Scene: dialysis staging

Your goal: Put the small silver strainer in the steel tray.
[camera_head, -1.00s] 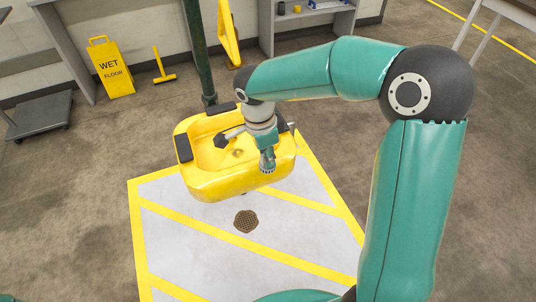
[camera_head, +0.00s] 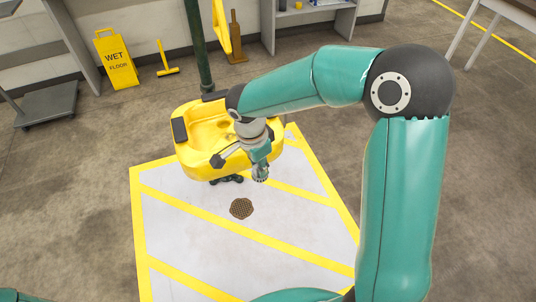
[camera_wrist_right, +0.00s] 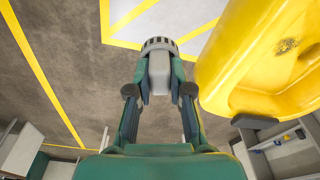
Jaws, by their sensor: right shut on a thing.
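The small silver strainer (camera_wrist_right: 158,45) shows in the right wrist view as a round grey piece with slots around its rim and a grey block behind it. My right gripper (camera_wrist_right: 160,88) is shut on it, with one finger on each side of the block. In the head view the strainer (camera_head: 261,174) hangs below my right gripper (camera_head: 260,164), just off the near right edge of a yellow basin. I cannot make out the steel tray in either view. My left gripper is not in view.
A brown grate (camera_head: 241,208) lies there. A wet-floor sign (camera_head: 116,62), a low grey cart (camera_head: 48,104) and shelving (camera_head: 312,14) stand farther back.

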